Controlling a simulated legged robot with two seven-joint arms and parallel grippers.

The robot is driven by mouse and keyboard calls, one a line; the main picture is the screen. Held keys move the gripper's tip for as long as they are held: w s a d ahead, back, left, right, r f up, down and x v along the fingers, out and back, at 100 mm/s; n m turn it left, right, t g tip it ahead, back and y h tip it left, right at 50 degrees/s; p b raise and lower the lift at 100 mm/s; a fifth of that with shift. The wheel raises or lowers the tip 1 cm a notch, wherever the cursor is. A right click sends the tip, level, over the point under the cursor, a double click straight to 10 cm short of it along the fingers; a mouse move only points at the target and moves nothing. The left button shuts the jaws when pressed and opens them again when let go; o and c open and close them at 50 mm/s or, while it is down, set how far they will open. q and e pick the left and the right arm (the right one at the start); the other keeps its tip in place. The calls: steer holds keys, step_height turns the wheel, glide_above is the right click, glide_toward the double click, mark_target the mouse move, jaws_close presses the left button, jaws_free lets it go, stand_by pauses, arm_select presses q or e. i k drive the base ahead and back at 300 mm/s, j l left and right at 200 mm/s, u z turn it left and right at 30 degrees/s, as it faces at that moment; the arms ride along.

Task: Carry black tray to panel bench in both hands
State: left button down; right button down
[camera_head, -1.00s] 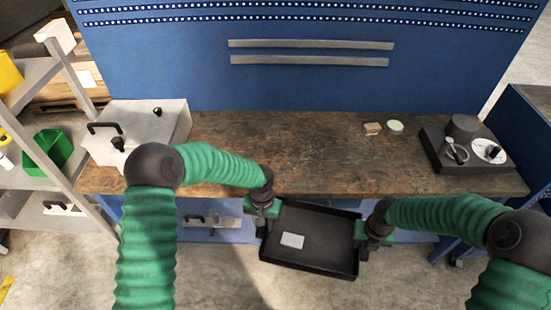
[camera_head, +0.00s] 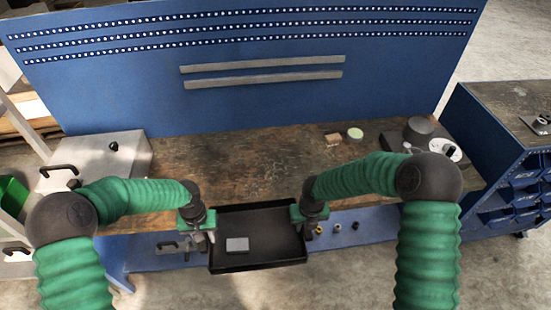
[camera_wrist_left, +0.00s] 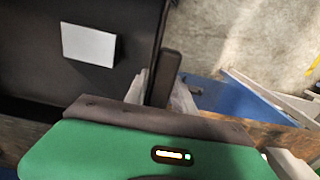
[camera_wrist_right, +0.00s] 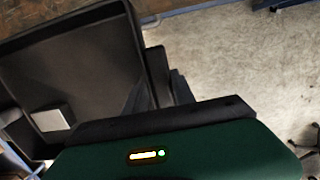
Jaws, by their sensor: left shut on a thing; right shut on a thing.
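The black tray (camera_head: 265,222) is held level between my two grippers at the front edge of the panel bench (camera_head: 245,160), which has a worn brown top and a blue back panel. A small light grey block (camera_head: 237,244) lies in the tray. My left gripper (camera_head: 204,232) is shut on the tray's left side; its fingers (camera_wrist_left: 165,85) show around the rim handle in the left wrist view. My right gripper (camera_head: 300,218) is shut on the right side; the right wrist view shows the tray wall (camera_wrist_right: 125,45) by its fingers, which are dark and partly hidden.
A grey metal case (camera_head: 95,160) stands at the bench's left end. A tan block (camera_head: 333,139), a pale green disc (camera_head: 355,133) and a dark tray with a round pot (camera_head: 418,130) are at the right. The middle of the top is clear. A blue cabinet (camera_head: 505,160) stands further right.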

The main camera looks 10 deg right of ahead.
mark_target(274, 171)
steer(key=i+l, duration=0.25)
steer(key=i, duration=0.25)
steer(key=i+l, duration=0.25)
steer(key=i, duration=0.3)
